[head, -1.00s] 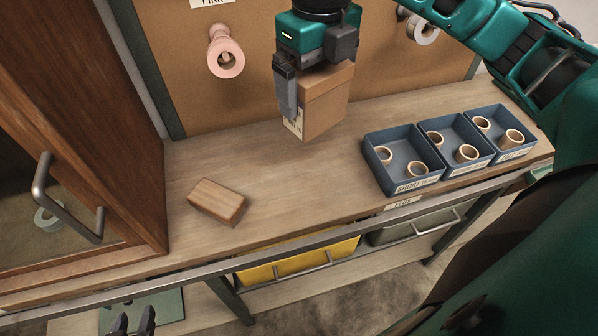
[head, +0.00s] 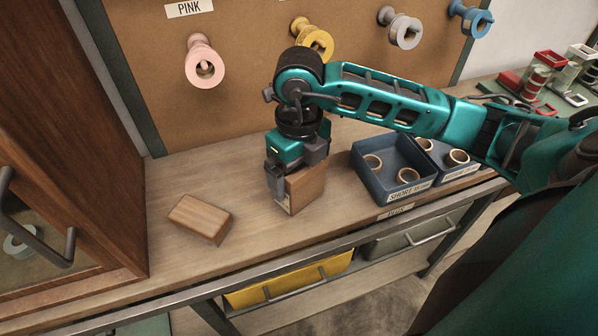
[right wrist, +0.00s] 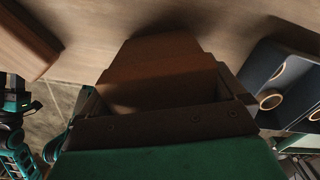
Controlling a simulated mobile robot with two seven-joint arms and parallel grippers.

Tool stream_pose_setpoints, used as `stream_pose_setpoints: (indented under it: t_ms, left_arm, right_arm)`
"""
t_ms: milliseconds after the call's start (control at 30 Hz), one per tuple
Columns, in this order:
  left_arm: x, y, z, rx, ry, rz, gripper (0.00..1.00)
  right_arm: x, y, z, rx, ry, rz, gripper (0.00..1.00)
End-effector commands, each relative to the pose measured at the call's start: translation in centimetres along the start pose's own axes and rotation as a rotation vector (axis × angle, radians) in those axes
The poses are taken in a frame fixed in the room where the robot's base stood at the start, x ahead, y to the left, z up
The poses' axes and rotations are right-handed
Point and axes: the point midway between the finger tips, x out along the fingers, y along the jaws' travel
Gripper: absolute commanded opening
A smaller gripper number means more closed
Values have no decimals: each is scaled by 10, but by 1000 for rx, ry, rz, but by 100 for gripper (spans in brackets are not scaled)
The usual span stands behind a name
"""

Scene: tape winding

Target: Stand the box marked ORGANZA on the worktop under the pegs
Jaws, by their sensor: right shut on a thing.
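My right gripper (head: 277,184) is shut on a brown box (head: 305,188), which also shows in the right wrist view (right wrist: 160,72). It holds the box upright, at or just above the worktop (head: 245,250); I cannot tell whether they touch. A pale label sits on the box's left face, too small to read. The pegs are on the board above: a pink peg (head: 204,66), a yellow one (head: 314,38), a grey one (head: 403,30) and a blue one (head: 471,18). My left gripper seems to show at the right wrist view's left edge (right wrist: 14,92), its jaws unclear.
A wooden block (head: 200,219) lies left of the box. Blue trays (head: 375,187) with tape rings stand close on its right. A wooden cabinet (head: 75,130) with a handle bounds the left. Red and grey items (head: 540,85) are at the far right.

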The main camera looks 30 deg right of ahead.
Motion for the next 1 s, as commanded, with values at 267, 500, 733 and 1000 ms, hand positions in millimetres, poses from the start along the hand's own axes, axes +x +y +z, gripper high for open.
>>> stream_pose_setpoints:
  t_ms: [267, 500, 733, 1000]
  left_arm:
    - [1, 2, -4, 0, 8, 4, 43]
    - [3, 1, -6, 0, 14, 4, 43]
    - [0, 1, -11, 1, 18, 3, 43]
    - [-1, -3, -9, 4, 11, -6, 43]
  right_arm:
    - [3, 0, 0, -1, -2, 0, 62]
    - [6, 0, 0, -1, -1, 0, 100]
    - [2, 0, 0, -1, -1, 0, 100]
    - [-46, 0, 2, -1, -9, -1, 100]
